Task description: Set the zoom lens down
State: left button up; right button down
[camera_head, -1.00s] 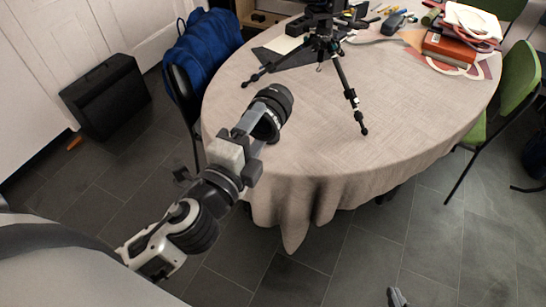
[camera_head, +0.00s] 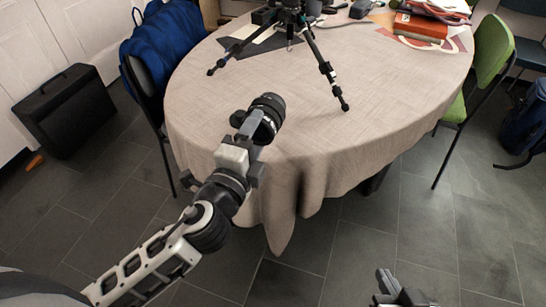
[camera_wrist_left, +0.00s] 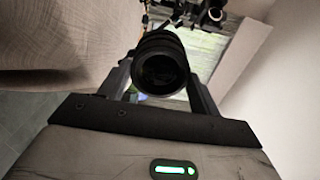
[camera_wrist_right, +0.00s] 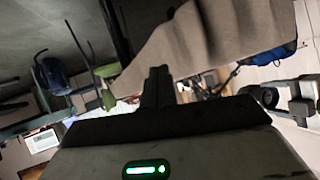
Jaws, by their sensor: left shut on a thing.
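The black zoom lens (camera_head: 268,108) is over the near-left part of the round table (camera_head: 300,135), which has a beige cloth. My left gripper (camera_head: 255,124) is shut on it. The left wrist view shows the lens (camera_wrist_left: 160,62) end-on between the two fingers of that gripper (camera_wrist_left: 160,88). I cannot tell whether the lens touches the cloth. My right gripper (camera_head: 392,285) is at the bottom of the head view, away from the table. In the right wrist view its fingers (camera_wrist_right: 157,85) are together and empty.
A black tripod (camera_head: 300,30) stands at the back of the table, its legs spread towards the lens. A red book (camera_head: 420,27) lies at the far right. A blue jacket (camera_head: 165,50) hangs on a chair at left. The middle and right of the cloth are clear.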

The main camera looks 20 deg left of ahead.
pick_arm(q)
jog(key=w+d+f+b, duration=0.1)
jog(key=f, duration=0.1)
jog(key=w+f+b, duration=0.1)
jog(key=f, duration=0.2)
jog(key=w+d+f, duration=0.1)
jog(key=f, duration=0.2)
jog(key=shift+w+d+f+b, duration=0.2)
jog(key=shift+d+b, duration=0.1)
jog(key=shift+b, duration=0.1)
pick_arm(e)
jog(key=shift+f+t, duration=0.3)
jog(key=shift+f, duration=0.25)
pick_arm(q)
jog(key=shift+f, duration=0.1)
pick_arm(e)
jog(key=shift+f, duration=0.15)
pick_arm(q)
jog(key=shift+s+f+b, duration=0.1)
jog(key=shift+f+b, duration=0.45)
jog(key=shift+b, duration=0.15)
jog(key=o, duration=1)
jog(key=shift+f, duration=0.3)
jog(key=shift+o, duration=0.2)
jog(key=shift+r, duration=0.1)
pick_arm(e)
jog(key=shift+f, duration=0.2)
pick_arm(q)
jog(key=shift+r, duration=0.1)
